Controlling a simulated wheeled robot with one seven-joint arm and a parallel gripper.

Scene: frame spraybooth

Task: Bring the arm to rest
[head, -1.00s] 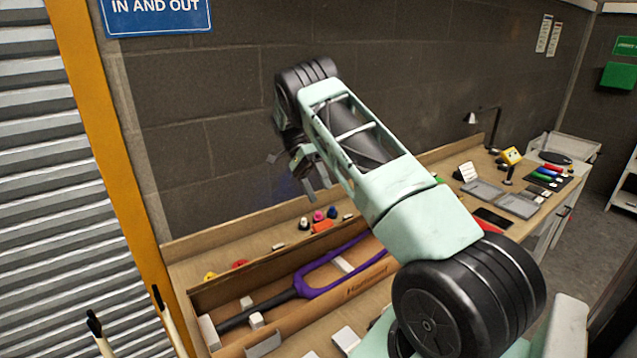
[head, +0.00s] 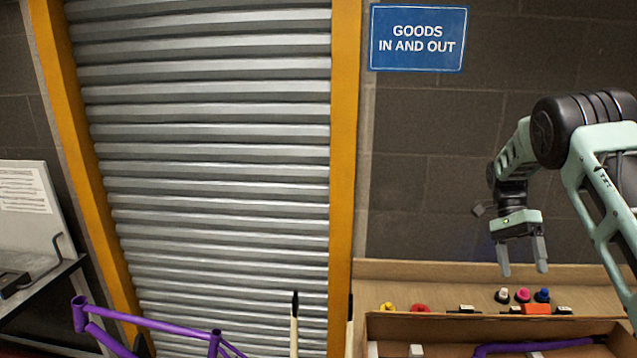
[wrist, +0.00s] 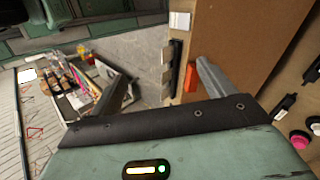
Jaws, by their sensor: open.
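My gripper (head: 524,257) hangs at the right of the head view with its fingers pointing down. It is open and empty, above the back of the wooden bench. Both fingers also show in the wrist view (wrist: 165,85), spread apart with nothing between them. My arm reaches in from the right edge of the head view, bent at a black joint.
A roller shutter (head: 205,180) with an orange frame fills the centre left. A purple frame (head: 150,323) stands at the lower left.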

